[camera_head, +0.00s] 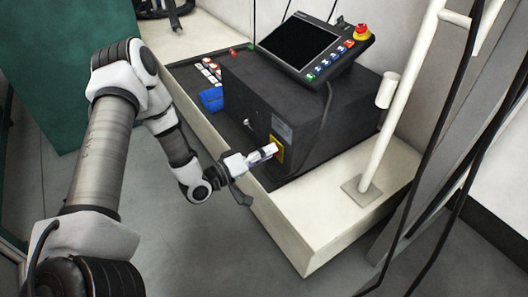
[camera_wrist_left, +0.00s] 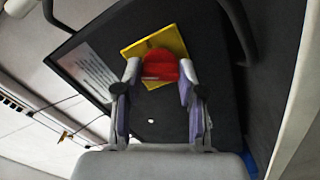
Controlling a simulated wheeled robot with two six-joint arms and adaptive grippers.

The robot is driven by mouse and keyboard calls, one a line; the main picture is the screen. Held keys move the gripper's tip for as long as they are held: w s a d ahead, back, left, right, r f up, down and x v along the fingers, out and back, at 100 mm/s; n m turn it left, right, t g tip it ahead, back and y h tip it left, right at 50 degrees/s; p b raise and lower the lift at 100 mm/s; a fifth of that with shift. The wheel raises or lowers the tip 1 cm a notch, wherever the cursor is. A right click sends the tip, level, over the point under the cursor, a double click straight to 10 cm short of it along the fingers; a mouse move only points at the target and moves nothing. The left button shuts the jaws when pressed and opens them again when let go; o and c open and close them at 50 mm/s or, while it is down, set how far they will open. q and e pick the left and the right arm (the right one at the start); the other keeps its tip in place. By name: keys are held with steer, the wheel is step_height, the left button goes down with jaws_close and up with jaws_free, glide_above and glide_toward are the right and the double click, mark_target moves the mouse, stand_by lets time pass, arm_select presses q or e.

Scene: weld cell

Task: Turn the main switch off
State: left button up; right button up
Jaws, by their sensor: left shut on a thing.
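The main switch is a red knob (camera_wrist_left: 160,66) on a yellow plate (camera_wrist_left: 163,42), seen close up in the left wrist view. In the head view the yellow plate (camera_head: 278,148) shows on the front of a black control box (camera_head: 240,98), and the knob is hidden by the fingers. My left gripper (camera_head: 266,153) is at the plate. In the left wrist view its two fingertips (camera_wrist_left: 161,76) sit on either side of the red knob, shut on it. The yellow plate looks tilted in the wrist view. My right gripper is not in view.
The control box stands on a cream bench (camera_head: 290,232). A tilted touch panel (camera_head: 300,43) with a red emergency stop (camera_head: 362,31) is on top. A blue object (camera_head: 212,99) lies beside the box. A white post (camera_head: 392,120) rises at the right.

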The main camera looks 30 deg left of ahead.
arm_select(q)
steer(key=n, duration=0.5)
steer(key=shift+n, duration=0.3)
stand_by(0.4)
steer(key=o, duration=1.1)
steer(key=shift+o, duration=0.2)
